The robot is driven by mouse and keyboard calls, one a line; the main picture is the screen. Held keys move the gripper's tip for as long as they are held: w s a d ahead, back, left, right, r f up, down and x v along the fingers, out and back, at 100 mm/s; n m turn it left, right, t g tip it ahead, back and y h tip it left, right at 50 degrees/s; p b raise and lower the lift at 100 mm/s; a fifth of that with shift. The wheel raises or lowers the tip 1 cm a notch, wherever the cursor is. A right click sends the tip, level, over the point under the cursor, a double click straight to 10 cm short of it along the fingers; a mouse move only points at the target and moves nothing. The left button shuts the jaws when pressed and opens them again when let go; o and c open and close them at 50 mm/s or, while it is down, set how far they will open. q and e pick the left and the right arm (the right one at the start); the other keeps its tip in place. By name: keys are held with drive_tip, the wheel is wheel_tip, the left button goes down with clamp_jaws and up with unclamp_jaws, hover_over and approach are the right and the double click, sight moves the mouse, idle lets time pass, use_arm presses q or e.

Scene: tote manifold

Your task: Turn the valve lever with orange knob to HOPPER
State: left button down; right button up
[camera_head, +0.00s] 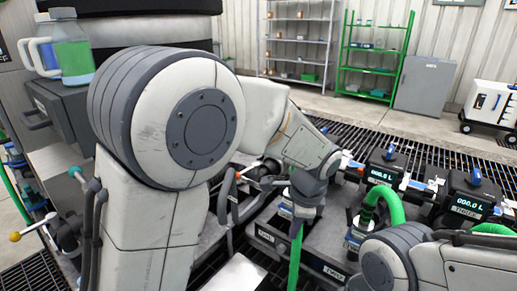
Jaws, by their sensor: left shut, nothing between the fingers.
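My left gripper (306,212) points down over the manifold bench and is shut and empty; its fingertips are hard to make out against the dark parts there. A small orange tip (238,175) shows just right of my left upper arm, above dark hoses; I cannot tell whether it is the valve lever's knob. The lever itself is not clearly seen, and my left arm covers much of the middle. No HOPPER label is readable. My right arm comes in at the lower right, with its gripper not in view.
Meters with digital displays (470,198) and blue-handled valves line the bench at right. A green hose (388,204) arches nearby. A yellow-knobbed lever (15,236) is at far left. A jug (72,52) stands on a grey cabinet. Shelves (300,40) are behind.

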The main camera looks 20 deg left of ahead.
use_arm(q)
drive_tip(key=w+a+r+m+y+p, duration=0.2)
drive_tip(key=w+a+r+m+p, duration=0.25)
drive_tip(key=w, duration=0.55)
drive_tip(key=m+t+y+p, duration=0.1)
drive_tip(key=m+p, duration=0.3)
drive_tip(key=p, duration=0.2)
approach(246, 171)
drive_tip(key=s+d, duration=0.4)
drive_tip(key=d, duration=0.1)
drive_tip(key=w+a+f, duration=0.3)
drive_tip(key=a+f, duration=0.4)
drive_tip(key=shift+w+f, duration=0.3)
drive_tip(key=shift+w, duration=0.1)
use_arm(e)
wheel_tip(246, 171, up, 14)
drive_tip(key=shift+f, duration=0.15)
use_arm(q)
drive_tip(key=shift+a+m+p, duration=0.25)
drive_tip(key=shift+p, duration=0.4)
use_arm(e)
drive_tip(key=shift+r, duration=0.5)
